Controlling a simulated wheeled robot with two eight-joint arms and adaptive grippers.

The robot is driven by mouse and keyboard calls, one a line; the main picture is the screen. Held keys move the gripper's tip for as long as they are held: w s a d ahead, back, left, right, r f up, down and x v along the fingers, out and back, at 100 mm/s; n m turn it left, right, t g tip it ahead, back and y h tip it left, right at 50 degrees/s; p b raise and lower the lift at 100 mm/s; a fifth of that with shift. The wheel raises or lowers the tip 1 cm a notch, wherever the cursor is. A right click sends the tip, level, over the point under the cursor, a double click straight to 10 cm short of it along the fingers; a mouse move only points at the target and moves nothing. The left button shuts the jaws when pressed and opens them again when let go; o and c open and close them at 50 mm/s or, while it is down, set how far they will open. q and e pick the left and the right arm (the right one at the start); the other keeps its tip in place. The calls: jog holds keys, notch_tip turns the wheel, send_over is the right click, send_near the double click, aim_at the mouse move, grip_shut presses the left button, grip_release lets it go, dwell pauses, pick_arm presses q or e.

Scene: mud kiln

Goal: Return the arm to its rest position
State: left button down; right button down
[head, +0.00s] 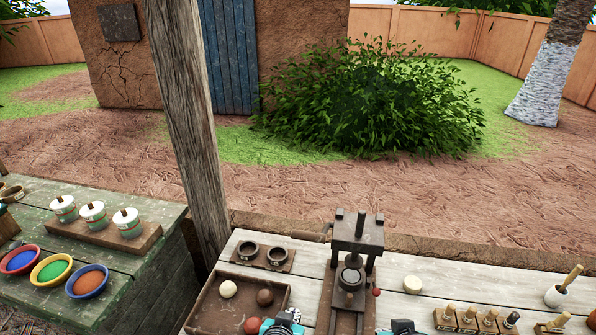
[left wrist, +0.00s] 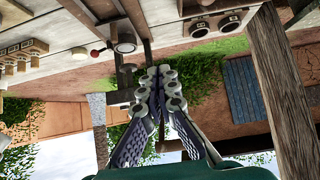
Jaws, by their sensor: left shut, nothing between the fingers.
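My left gripper (left wrist: 158,78) shows in the left wrist view with its two fingers drawn together at the tips and nothing between them. In the head view a teal part of my left arm's end (head: 283,325) shows at the bottom edge, in front of the tray with clay balls. Another teal and dark part of mine (head: 401,327), seemingly the right gripper, barely shows at the bottom edge, right of the press; its fingers cannot be made out.
A dark press (head: 353,262) stands on the pale plank table between them. A tray (head: 203,307) holds several balls. Two dark cups (head: 262,254) stand behind. A wooden post (head: 190,120) rises left of the table. Stamps (head: 467,318) and a mortar (head: 556,296) stand right.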

pick_arm(q)
jog(key=s+a+f+n+g+y+b, duration=0.1)
jog(key=s+a+f+b, duration=0.2)
jog(key=a+b, duration=0.2)
jog(key=s+a+f+n+g+b, duration=0.1)
jog(key=s+a+f+b, duration=0.2)
jog(key=a, duration=0.8)
jog(key=s+b, duration=0.1)
jog(key=b, duration=0.1)
jog(key=shift+g+y+b, duration=0.3)
jog(key=shift+y+b, duration=0.05)
jog(key=shift+y, duration=0.05)
jog(key=shift+s+f, duration=0.1)
